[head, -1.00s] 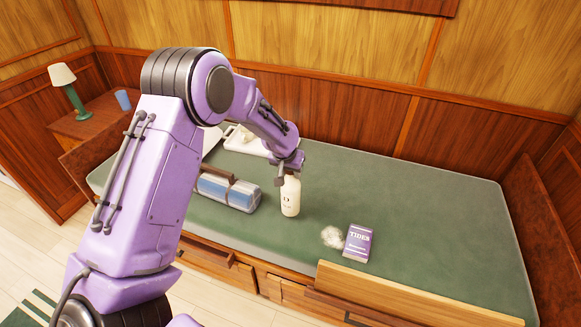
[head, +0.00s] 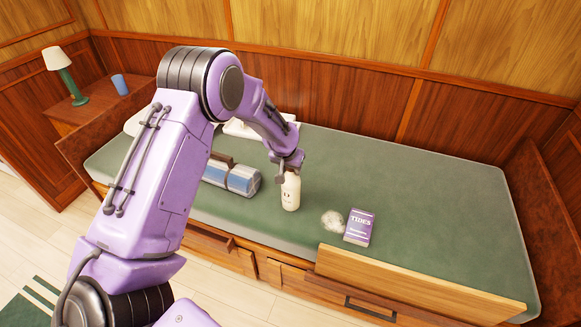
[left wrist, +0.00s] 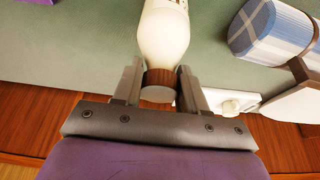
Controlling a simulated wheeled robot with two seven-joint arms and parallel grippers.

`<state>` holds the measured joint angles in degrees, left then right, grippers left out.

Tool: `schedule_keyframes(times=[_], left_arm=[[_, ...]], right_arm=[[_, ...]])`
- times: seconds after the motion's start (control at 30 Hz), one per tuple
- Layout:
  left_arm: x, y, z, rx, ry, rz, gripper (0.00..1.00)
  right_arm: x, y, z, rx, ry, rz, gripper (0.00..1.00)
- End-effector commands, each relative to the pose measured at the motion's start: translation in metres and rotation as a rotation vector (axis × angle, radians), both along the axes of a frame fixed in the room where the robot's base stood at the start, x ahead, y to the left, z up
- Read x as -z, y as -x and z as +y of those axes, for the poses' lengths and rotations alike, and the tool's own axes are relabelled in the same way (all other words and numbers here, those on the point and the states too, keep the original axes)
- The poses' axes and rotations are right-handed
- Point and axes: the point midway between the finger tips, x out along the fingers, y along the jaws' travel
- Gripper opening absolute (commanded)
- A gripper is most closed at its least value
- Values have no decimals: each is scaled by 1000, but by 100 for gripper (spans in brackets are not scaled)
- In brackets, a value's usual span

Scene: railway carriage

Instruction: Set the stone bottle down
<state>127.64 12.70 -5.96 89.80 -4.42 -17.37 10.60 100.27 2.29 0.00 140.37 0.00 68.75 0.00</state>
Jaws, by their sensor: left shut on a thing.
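The stone bottle (head: 291,193) is cream-coloured with dark lettering and stands upright at the green berth (head: 430,205), its base at or very near the surface. My left gripper (head: 288,163) is above it, shut on its neck. In the left wrist view the bottle (left wrist: 163,35) runs between the two fingers (left wrist: 159,90), with its brown top between them. Whether the base touches the berth I cannot tell for sure. My right gripper is not in view.
A blue checked roll (head: 232,179) with a strap lies left of the bottle. A white fluffy ball (head: 332,221) and a purple book (head: 360,227) lie to its right. A wooden board (head: 420,283) edges the front. The berth's right part is clear.

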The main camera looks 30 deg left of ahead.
Motion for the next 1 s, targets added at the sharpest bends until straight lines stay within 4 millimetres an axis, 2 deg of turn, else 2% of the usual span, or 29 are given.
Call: schedule_keyframes(times=[0.3, 0.33, 0.4, 0.63, 0.73, 0.87, 1.0], left_arm=[[3, -1, 0, 0, -1, -3, 0], [2, -1, 0, 0, -1, -3, 51], [3, -1, 0, 0, -1, -3, 71], [5, 1, 0, 0, 0, 2, 71], [0, 1, 0, 0, 0, 0, 71], [-23, 9, -2, 1, -1, -2, 71], [-56, 22, -5, 1, -1, -4, 71]], right_arm=[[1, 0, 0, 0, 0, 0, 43], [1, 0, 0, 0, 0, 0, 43], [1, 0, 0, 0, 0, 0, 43], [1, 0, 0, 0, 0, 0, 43], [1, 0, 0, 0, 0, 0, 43], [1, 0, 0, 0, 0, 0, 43], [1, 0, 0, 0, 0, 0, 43]])
